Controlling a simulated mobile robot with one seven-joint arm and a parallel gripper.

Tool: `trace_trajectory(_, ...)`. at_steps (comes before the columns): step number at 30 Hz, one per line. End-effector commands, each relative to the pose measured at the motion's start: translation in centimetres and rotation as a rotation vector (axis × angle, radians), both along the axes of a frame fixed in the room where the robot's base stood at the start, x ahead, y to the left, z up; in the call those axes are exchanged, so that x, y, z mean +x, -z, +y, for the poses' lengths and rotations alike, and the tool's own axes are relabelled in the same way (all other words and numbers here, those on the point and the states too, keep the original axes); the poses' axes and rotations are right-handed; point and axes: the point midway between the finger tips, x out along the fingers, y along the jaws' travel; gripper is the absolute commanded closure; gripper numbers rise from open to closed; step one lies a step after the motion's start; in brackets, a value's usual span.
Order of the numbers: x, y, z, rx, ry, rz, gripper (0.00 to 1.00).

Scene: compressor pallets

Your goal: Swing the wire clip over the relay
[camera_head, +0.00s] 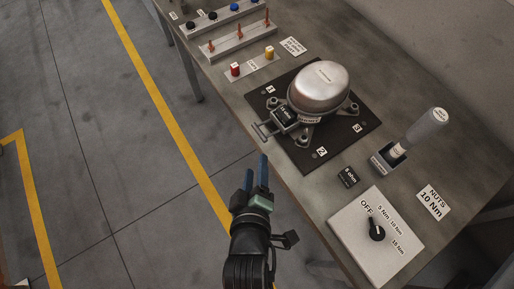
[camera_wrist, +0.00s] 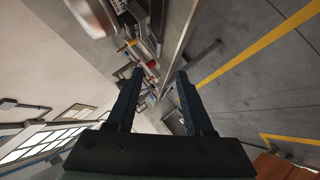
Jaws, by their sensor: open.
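The relay (camera_head: 285,116) is a small black labelled box on the side of the silver compressor (camera_head: 320,86). The wire clip (camera_head: 262,131) is a thin grey loop that sticks out from the relay toward the table's front edge; it appears swung out, beside the relay and not across it. My gripper (camera_head: 256,173) is open and empty, off the table's front edge, below the clip in the picture and apart from it. In the wrist view its two dark fingers (camera_wrist: 160,76) are spread with nothing between them. I cannot make out the clip there.
The compressor stands on a dark numbered plate (camera_head: 358,146) on the workbench. Red and yellow pieces (camera_head: 236,69) are behind. Floor left of the bench is clear.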

Motion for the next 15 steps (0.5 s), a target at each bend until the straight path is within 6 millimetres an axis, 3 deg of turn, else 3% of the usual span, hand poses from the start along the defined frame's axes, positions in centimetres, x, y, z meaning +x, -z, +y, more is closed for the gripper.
trace_trajectory(15,7.9,4.0,-0.1,0.002,0.002,-0.003,0.48)
